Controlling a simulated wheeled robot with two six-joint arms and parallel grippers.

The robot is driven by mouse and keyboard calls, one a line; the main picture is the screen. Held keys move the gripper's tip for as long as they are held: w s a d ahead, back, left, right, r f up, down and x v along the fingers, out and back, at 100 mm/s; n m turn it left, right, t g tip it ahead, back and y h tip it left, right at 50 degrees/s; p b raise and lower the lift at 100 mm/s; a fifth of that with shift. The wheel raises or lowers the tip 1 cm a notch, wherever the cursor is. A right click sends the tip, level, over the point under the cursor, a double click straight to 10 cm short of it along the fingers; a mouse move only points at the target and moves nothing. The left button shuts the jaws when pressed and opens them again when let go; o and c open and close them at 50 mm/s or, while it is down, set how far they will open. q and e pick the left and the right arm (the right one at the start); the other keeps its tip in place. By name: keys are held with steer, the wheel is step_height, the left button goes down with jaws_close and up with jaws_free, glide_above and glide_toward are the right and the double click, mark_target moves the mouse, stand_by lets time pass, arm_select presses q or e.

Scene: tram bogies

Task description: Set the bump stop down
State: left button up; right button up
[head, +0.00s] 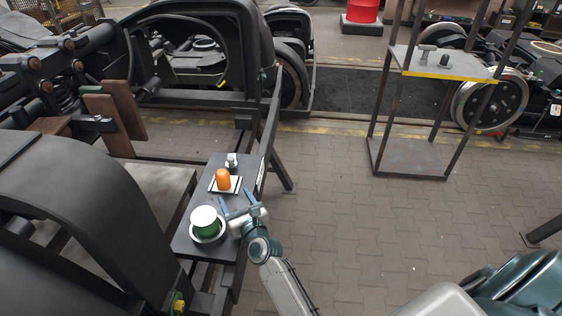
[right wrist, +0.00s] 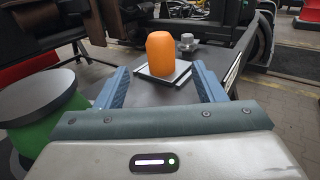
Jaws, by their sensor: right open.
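The orange bump stop (head: 223,176) has a rounded top and stands upright on a small square plate (head: 233,188) on a narrow dark table (head: 185,240). In the right wrist view the bump stop (right wrist: 160,52) is straight ahead, beyond the fingertips, with the plate (right wrist: 178,75) under it. My right gripper (head: 236,199) is open and empty, just to the near side of the plate. Its two blue fingers (right wrist: 160,80) are spread apart and do not touch the bump stop. My left gripper is not in view.
A green part with a white top (head: 205,222) sits in a round holder at the table's near end, close left of my gripper. A small metal part (head: 231,160) stands behind the bump stop. Black bogie frames border the left. A shelf stand (head: 410,155) is right; paved floor between is clear.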

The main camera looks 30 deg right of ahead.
steer(key=s+d+n, duration=0.6)
steer(key=s+n, duration=0.1)
steer(key=n, duration=1.1)
steer(key=s+d+f+n+g, duration=0.1)
steer(key=s+f+n+g, duration=0.3)
steer(key=f, duration=0.7)
steer(key=s+d+f+n+g, duration=0.1)
steer(key=s+f+n+g, duration=0.15)
steer(key=s+f, duration=0.6)
steer(key=s+d+f+n+g, duration=0.1)
steer(key=s+f+n+g, duration=0.15)
steer(key=f, duration=1.15)
steer(key=s+d+f+n+g, duration=0.2)
steer(key=s+f, duration=0.4)
steer(key=s, duration=0.5)
steer(key=s+d+f+n+g+h, duration=0.1)
steer(key=s+f, duration=0.5)
steer(key=s, duration=0.6)
steer(key=s+d+f+n+g, duration=0.3)
steer(key=s+f+n, duration=0.3)
steer(key=s, duration=0.6)
steer(key=shift+s+f+g, duration=0.15)
steer(key=shift+f+g, duration=0.15)
steer(key=shift+g, duration=0.6)
